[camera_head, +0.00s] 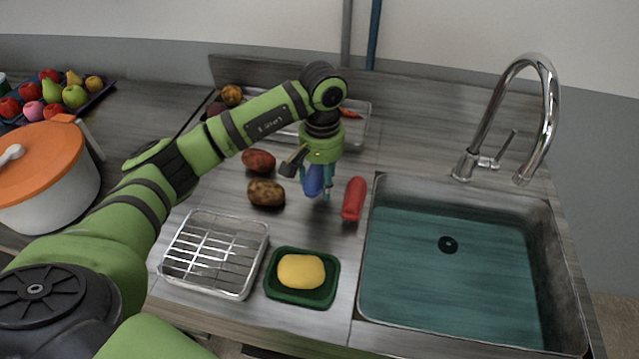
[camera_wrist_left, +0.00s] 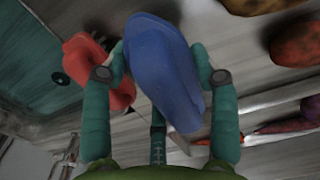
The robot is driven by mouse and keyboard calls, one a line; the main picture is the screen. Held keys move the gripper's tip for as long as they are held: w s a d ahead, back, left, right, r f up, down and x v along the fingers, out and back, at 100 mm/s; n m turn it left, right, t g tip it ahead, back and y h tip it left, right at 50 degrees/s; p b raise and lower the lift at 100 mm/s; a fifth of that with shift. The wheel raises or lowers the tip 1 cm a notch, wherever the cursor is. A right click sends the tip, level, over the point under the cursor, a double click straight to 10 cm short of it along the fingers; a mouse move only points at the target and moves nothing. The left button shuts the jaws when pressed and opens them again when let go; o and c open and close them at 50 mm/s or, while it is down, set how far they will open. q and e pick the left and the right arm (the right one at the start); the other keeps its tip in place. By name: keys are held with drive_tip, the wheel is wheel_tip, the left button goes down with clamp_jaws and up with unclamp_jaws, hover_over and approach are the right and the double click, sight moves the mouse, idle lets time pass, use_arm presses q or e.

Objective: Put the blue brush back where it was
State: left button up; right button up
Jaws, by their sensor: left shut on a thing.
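The blue brush (camera_head: 313,181) hangs in my left gripper (camera_head: 321,190), above the counter between the potatoes and a red object. In the left wrist view the blue brush (camera_wrist_left: 165,70) sits between the teal fingers of the left gripper (camera_wrist_left: 163,75), which is shut on it. The brush's underside and its contact with the counter cannot be made out. My right gripper is not in view.
A red object (camera_head: 353,199) lies beside the sink (camera_head: 460,335). Potatoes (camera_head: 266,193) lie left of the gripper. A wire rack (camera_head: 214,254) and a green dish (camera_head: 302,296) with a yellow sponge (camera_head: 301,271) stand in front. A metal tray (camera_head: 355,132) is behind.

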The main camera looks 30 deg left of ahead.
use_arm(q)
drive_tip(key=shift+a+f, duration=0.1)
drive_tip(key=shift+f, duration=0.15)
wheel_tip(320, 180, down, 3)
drive_tip(key=shift+f+p, duration=0.15)
drive_tip(key=shift+p, duration=0.75)
drive_tip(key=shift+f, duration=0.15)
drive_tip(key=shift+f+b, duration=0.25)
drive_tip(key=shift+b, duration=0.1)
drive_tip(key=o, duration=1.1)
drive_tip(key=shift+r, duration=0.1)
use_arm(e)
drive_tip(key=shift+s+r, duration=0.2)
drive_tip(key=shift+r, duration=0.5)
